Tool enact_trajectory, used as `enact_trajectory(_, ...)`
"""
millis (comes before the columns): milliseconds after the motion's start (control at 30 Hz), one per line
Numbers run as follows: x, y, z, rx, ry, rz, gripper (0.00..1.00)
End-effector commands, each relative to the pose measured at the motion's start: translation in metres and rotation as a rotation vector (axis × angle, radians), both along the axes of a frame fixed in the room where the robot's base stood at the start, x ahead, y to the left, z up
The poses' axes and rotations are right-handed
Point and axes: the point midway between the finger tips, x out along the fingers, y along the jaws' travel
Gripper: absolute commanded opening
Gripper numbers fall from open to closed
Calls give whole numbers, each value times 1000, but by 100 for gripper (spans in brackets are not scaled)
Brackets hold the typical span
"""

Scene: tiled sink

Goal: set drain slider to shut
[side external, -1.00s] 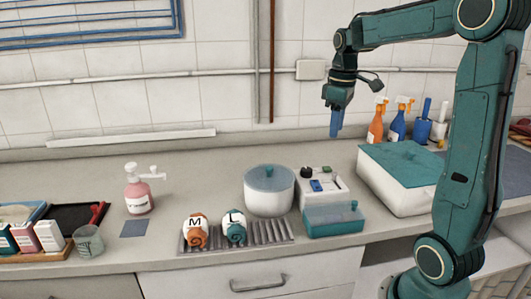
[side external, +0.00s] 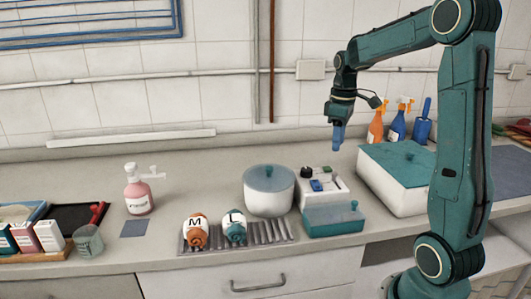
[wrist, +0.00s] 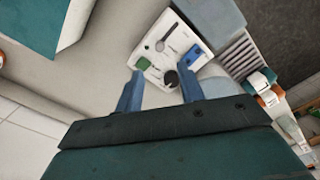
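A white control box (side external: 322,190) stands on the counter right of the round pot. In the wrist view its face (wrist: 183,68) carries a slider in a slot (wrist: 166,37), a black knob (wrist: 170,78), a green control (wrist: 143,63) and a blue switch (wrist: 193,53). The slider has a dark handle, which looks nearer the slot's lower-left end; its labels are too small to read. My gripper (side external: 338,138) hangs in the air above and behind the box, pointing down. In the wrist view its blue fingers (wrist: 160,80) are spread apart with nothing between them.
A large white box with a teal lid (side external: 395,180) and spray bottles (side external: 376,124) are to the right.

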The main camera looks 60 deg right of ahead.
Motion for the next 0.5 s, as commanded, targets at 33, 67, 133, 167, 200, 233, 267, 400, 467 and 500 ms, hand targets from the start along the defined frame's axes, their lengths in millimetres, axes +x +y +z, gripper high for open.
enact_trajectory(33,-1,1,-9,2,3,0,38)
enact_trajectory(67,-1,1,-14,3,4,0,38)
enact_trajectory(133,-1,1,-25,3,5,0,38)
enact_trajectory(167,0,0,-29,2,3,0,38)
enact_trajectory(200,-1,1,-35,2,3,0,38)
enact_trajectory(233,-1,1,-40,2,3,0,38)
enact_trajectory(267,-1,1,-45,3,5,0,38)
enact_trajectory(400,-1,1,-65,2,3,0,38)
enact_trajectory(467,-1,1,-73,2,3,0,38)
enact_trajectory(500,-1,1,-77,2,2,0,38)
